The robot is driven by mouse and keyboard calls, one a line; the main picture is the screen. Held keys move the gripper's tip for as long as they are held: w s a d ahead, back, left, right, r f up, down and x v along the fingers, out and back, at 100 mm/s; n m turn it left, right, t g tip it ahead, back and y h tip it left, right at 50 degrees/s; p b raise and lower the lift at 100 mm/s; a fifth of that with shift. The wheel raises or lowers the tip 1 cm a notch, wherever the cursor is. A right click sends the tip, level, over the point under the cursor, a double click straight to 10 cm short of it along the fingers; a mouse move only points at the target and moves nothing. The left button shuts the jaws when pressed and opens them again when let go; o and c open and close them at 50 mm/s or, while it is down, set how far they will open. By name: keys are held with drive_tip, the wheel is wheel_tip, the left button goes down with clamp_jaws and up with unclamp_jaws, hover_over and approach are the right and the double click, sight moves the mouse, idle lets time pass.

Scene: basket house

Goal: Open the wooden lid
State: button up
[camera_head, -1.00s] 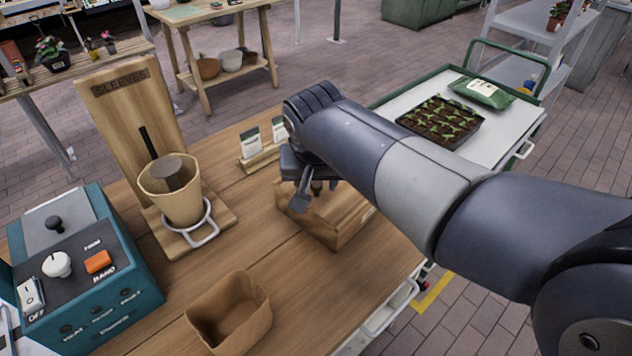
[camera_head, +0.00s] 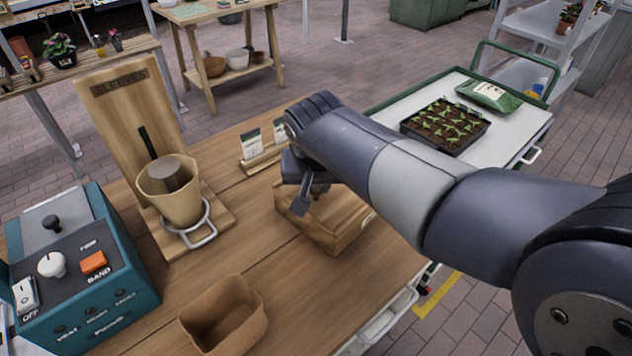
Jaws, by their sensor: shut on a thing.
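A wooden box (camera_head: 345,235) stands on the workbench right of centre, with its wooden lid (camera_head: 335,208) at the top. My gripper (camera_head: 309,201) points down over the lid, and its fingers are shut on a part of the lid. My wrist and forearm reach in from the right and hide the back of the box and much of the lid. The gripped part is hidden between the fingers. I cannot tell whether the lid is apart from the box.
A seed-packet rack (camera_head: 262,160) is behind the box. A cart (camera_head: 505,145) with a seedling tray (camera_head: 445,125) stands right.

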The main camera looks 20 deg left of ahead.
clamp_jaws()
drive_tip(key=w+d+p, duration=0.1)
drive_tip(key=w+d, duration=0.1)
drive_tip(key=w, duration=0.4)
drive_tip(key=w+d+p, duration=0.2)
drive_tip(key=w+d, duration=0.1)
drive_tip(key=w, duration=0.3)
drive_tip(key=w+d+p, duration=0.2)
drive_tip(key=w, duration=0.4)
drive_tip(key=shift+w+d, duration=0.3)
drive_tip(key=o, duration=0.9)
unclamp_jaws()
drive_tip(key=shift+r, duration=0.1)
drive_tip(key=v, duration=1)
drive_tip(key=shift+s+r+b, duration=0.25)
drive_tip(key=shift+r+b, duration=0.05)
drive_tip(key=shift+b, duration=0.05)
